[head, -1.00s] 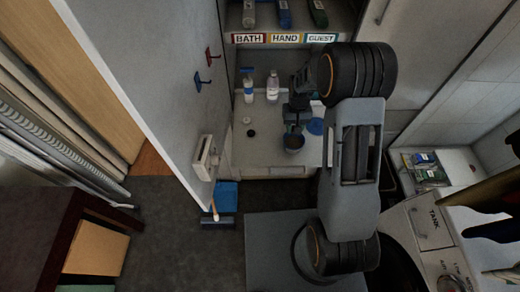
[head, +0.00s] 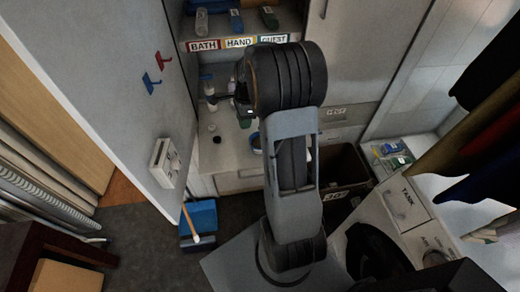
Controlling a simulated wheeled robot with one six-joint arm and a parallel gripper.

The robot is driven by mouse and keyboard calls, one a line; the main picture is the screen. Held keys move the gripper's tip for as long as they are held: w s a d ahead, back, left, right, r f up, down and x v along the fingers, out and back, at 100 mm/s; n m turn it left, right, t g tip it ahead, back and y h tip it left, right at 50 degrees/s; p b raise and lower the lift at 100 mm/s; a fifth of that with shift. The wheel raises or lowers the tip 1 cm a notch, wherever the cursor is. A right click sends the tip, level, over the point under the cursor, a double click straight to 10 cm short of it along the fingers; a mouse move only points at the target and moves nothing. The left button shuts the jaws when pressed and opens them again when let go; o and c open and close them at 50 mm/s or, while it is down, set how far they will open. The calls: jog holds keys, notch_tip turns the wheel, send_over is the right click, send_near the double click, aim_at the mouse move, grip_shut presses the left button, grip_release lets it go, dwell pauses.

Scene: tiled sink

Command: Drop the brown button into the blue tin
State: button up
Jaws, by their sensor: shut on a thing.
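My gripper (head: 243,106) is in the head view over the sink counter, left of my big black wrist joint. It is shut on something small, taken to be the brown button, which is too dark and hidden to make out.
A small black disc (head: 217,139) and a pale cap (head: 212,127) lie on the counter (head: 228,158). A bottle (head: 210,92) stands at the back left. A labelled shelf (head: 240,42) hangs above. A blue dustpan (head: 200,217) is on the floor; a washer (head: 400,218) stands right.

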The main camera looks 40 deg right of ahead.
jog(key=s+d+r+m+t+h+b, duration=0.1)
jog(key=s+d+r+m+b, duration=0.2)
jog(key=d+m, duration=0.65)
notch_tip(320, 180, down, 7)
jog(key=s+a+m+b, duration=0.1)
jog(key=a+m+b, duration=0.1)
jog(key=a+b, duration=0.1)
jog(key=shift+r+m+b, duration=0.15)
jog(key=shift+m+b, duration=0.2)
jog(key=shift+b, duration=0.5)
jog(key=o, duration=1)
jog(key=r, duration=0.4)
jog(key=s+r, duration=0.1)
jog(key=r, duration=0.8)
jog(key=shift+s+d+r, duration=0.2)
jog(key=shift+s+r, duration=0.15)
jog(key=shift+r, duration=0.05)
